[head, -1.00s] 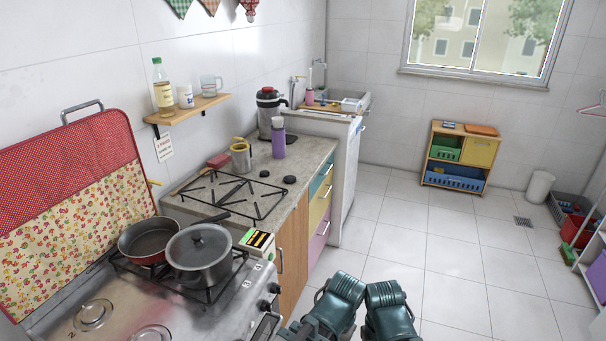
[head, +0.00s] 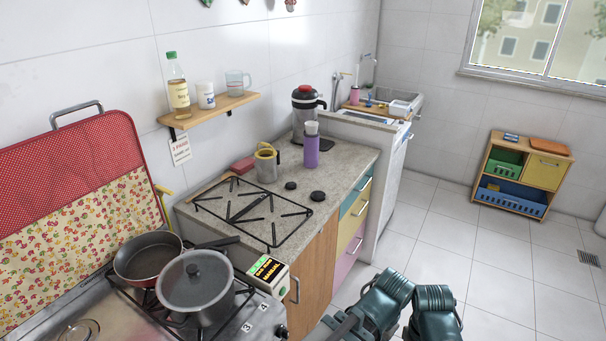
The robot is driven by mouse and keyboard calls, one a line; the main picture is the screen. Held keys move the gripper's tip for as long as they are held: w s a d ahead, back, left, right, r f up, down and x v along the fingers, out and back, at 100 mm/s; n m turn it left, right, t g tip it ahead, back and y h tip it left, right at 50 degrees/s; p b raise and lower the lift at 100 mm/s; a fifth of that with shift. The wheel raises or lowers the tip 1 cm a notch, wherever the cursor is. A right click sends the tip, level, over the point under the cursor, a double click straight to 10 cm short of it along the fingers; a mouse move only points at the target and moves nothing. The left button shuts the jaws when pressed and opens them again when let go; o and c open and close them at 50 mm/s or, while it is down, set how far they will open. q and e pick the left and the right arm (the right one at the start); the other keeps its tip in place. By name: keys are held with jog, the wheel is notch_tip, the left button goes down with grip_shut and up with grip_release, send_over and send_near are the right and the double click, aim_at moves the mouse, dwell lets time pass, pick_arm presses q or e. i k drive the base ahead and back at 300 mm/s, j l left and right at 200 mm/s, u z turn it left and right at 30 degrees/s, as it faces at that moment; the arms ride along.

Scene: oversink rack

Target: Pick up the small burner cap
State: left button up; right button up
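Two round black burner caps lie on the stone counter beside the black pan grate (head: 250,212). The small burner cap (head: 291,185) is the farther one, to the left of the larger burner cap (head: 318,196). Both lie flat, apart from each other and uncovered. Teal links of my own arms show at the bottom edge, right of the counter. Neither gripper's fingertips can be seen.
A purple bottle (head: 311,150) and a grey mug (head: 266,165) stand just behind the caps. A lidded pot (head: 196,290), a frying pan (head: 148,257) and a small box (head: 268,272) are on or beside the stove.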

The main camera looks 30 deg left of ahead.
aim_at(290, 186)
jog(key=i, duration=1.8)
jog(key=i+u, duration=0.45)
jog(key=u, duration=0.3)
jog(key=k+l, duration=0.05)
